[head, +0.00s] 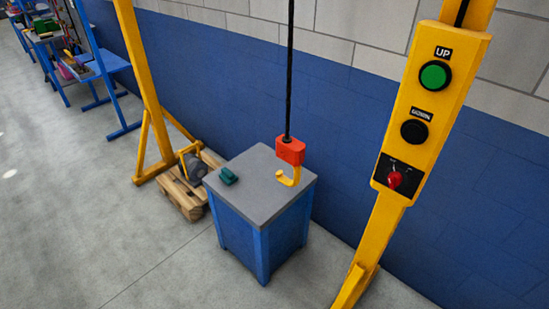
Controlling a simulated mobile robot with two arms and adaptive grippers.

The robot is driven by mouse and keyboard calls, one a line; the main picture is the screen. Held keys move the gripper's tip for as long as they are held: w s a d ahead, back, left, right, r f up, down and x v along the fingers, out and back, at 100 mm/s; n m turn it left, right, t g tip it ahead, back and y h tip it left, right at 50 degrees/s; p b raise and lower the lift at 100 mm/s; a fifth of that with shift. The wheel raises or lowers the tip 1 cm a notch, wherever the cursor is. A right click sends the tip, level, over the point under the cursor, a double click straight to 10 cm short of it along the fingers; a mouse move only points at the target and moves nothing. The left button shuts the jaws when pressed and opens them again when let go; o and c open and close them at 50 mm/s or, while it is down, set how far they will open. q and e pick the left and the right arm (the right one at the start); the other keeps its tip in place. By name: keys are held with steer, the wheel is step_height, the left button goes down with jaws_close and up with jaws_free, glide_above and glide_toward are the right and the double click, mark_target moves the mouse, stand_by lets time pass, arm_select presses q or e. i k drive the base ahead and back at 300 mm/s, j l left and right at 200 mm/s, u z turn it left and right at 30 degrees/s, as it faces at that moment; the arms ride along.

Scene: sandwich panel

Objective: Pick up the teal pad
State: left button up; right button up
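A small dark teal pad (229,176) lies on the left part of the grey top of a blue cabinet (262,226). It looks like a small block with an uneven top; its details are too small to tell. Neither of my grippers shows in the head view, and nothing touches the pad except the top under it.
A red hook block with a yellow hook (290,152) hangs on a black line at the cabinet's right side. A yellow control post (432,110) stands at right. A yellow frame (146,80) and a wooden pallet (187,195) with a motor-like part stand left. Floor in front is clear.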

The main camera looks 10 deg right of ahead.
mark_target(226, 176)
steer(key=i+j+z, duration=0.1)
steer(key=z, duration=0.75)
steer(key=i+j+z, duration=0.2)
steer(key=j, duration=0.15)
steer(key=i+j+z, duration=0.25)
steer(key=j, duration=0.15)
steer(key=j+z, duration=0.2)
steer(key=j, duration=0.15)
steer(key=i+j+z, duration=0.2)
steer(key=j, duration=0.25)
steer(key=k, duration=0.05)
